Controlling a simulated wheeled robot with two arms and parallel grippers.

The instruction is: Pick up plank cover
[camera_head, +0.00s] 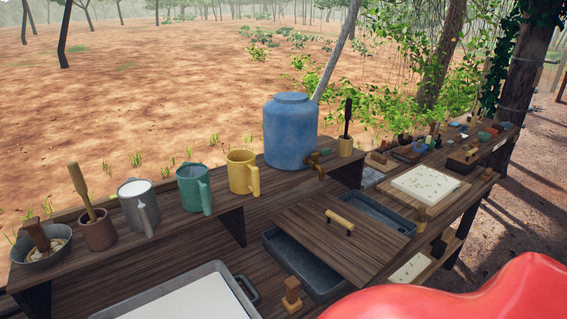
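The plank cover (322,245) is a flat dark-brown wooden board with a light wooden bar handle (340,222) on its top. It lies over a grey metal trough (285,255), whose ends show at the cover's lower left and upper right. Neither of my grippers shows in the head view. A large smooth red shape covers the lower right corner.
A shelf behind the cover carries a blue jug (290,131) with a tap, a yellow mug (242,172), a green mug (194,188) and a grey mug (138,206). A white-filled tray (235,276) lies front left. A small wooden block (292,297) stands near the trough. A pale slab (425,185) lies to the right.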

